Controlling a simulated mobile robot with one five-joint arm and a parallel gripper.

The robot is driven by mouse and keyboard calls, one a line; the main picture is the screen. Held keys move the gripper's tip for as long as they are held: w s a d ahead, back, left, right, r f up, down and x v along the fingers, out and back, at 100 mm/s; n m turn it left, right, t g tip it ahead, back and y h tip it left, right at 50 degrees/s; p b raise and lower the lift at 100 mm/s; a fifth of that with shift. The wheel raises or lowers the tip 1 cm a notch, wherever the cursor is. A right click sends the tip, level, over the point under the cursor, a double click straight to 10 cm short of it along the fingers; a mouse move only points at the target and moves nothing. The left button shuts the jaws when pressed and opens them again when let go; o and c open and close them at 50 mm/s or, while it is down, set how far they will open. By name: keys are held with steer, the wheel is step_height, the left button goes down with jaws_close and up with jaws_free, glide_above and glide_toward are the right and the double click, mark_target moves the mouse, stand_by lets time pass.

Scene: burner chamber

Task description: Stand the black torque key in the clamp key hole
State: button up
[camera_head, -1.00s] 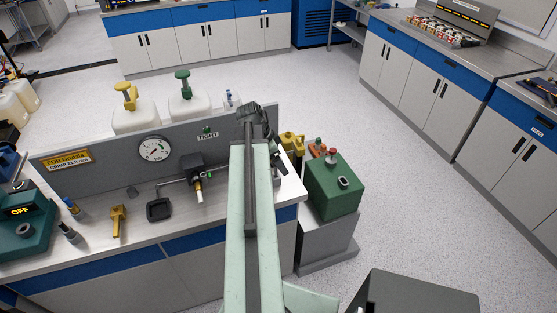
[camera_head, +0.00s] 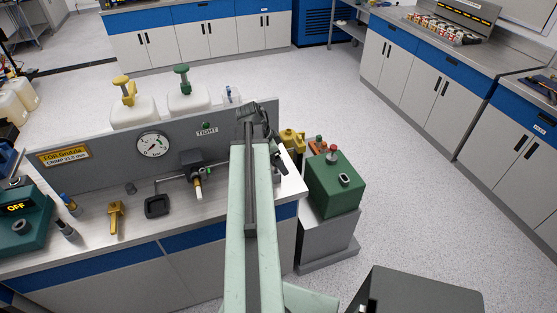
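My gripper (camera_head: 254,122) is at the far end of my pale green arm, over the right end of the bench. It is seen from behind, and its fingertips and anything between them cannot be made out. A dark clamp-like block (camera_head: 192,159) with a pale nozzle below it is mounted on the grey back panel, left of my gripper. Its key hole cannot be made out. A small dark item (camera_head: 277,161) shows just right of my arm; I cannot tell whether it is the black torque key. No other torque key is clearly visible.
The bench (camera_head: 185,222) carries a black square dish (camera_head: 157,206), a yellow fitting (camera_head: 116,217) and a green machine (camera_head: 25,222) reading OFF. A gauge (camera_head: 152,145) and TIGHT sign (camera_head: 207,131) mark the panel. A green box (camera_head: 334,182) stands right; floor beyond is clear.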

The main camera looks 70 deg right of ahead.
steer(key=shift+f+b, duration=1.4)
steer(key=shift+f, duration=0.05)
steer(key=o, duration=1.9)
steer(key=p+v, duration=0.7)
steer(key=v, duration=0.1)
steer(key=shift+f, duration=0.1)
